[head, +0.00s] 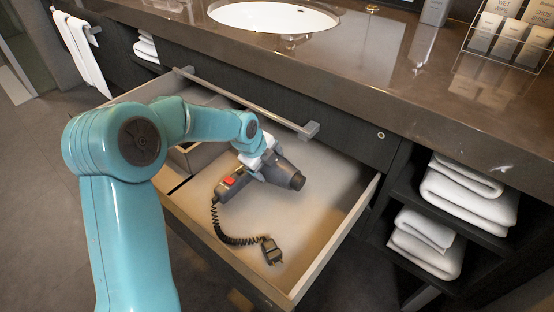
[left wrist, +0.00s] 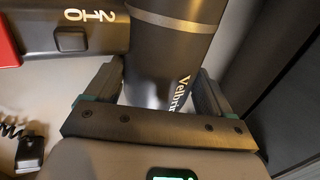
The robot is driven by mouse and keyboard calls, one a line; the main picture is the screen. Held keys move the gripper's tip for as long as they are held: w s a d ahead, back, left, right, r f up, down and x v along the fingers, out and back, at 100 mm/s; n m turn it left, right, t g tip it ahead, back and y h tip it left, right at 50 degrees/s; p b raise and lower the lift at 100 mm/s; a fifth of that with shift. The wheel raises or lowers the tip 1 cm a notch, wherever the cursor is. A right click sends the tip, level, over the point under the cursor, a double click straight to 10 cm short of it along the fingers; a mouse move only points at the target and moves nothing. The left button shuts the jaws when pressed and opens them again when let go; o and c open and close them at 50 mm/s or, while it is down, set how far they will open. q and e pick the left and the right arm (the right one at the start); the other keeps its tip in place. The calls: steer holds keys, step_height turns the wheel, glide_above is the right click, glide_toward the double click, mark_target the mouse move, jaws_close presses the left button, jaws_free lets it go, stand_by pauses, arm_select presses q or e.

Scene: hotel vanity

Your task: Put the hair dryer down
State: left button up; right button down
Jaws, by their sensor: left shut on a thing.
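The dark grey hair dryer (head: 288,174) is inside the open drawer (head: 325,235), over its bare pale floor. Its handle with a red switch points left, and its nozzle points right. I cannot tell whether its body touches the floor. Its coiled black cord (head: 222,236) ends in a plug (head: 270,250) near the drawer's front. My left gripper (head: 262,163) is shut on the hair dryer. In the left wrist view the gripper (left wrist: 158,95) has a finger on each side of the dryer's dark barrel (left wrist: 172,55). My right gripper is out of view.
A drawer divider and compartment (head: 190,158) lie left of the dryer. The drawer's handle bar (head: 245,100) and the stone counter (head: 340,70) are behind. Folded white towels (head: 470,190) sit on shelves at the right. The drawer floor right of the dryer is clear.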

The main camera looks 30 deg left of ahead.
mark_target(278, 155)
arm_select(q)
steer(key=w, duration=0.3)
steer(key=w+b, duration=0.1)
steer(key=shift+w+d+f, duration=0.15)
steer(key=shift+d+f, duration=0.05)
steer(key=shift+f, duration=0.3)
steer(key=shift+f, duration=0.1)
steer(key=o, duration=1.4)
steer(key=shift+f, duration=0.1)
steer(key=shift+s+r, duration=0.2)
steer(key=shift+r, duration=0.15)
steer(key=p+v, duration=0.1)
steer(key=v, duration=0.2)
steer(key=shift+r, duration=0.15)
steer(key=s, duration=0.4)
steer(key=s+p, duration=0.1)
steer(key=s, duration=0.3)
steer(key=s+a, duration=0.1)
steer(key=s, duration=0.3)
steer(key=shift+f, duration=0.35)
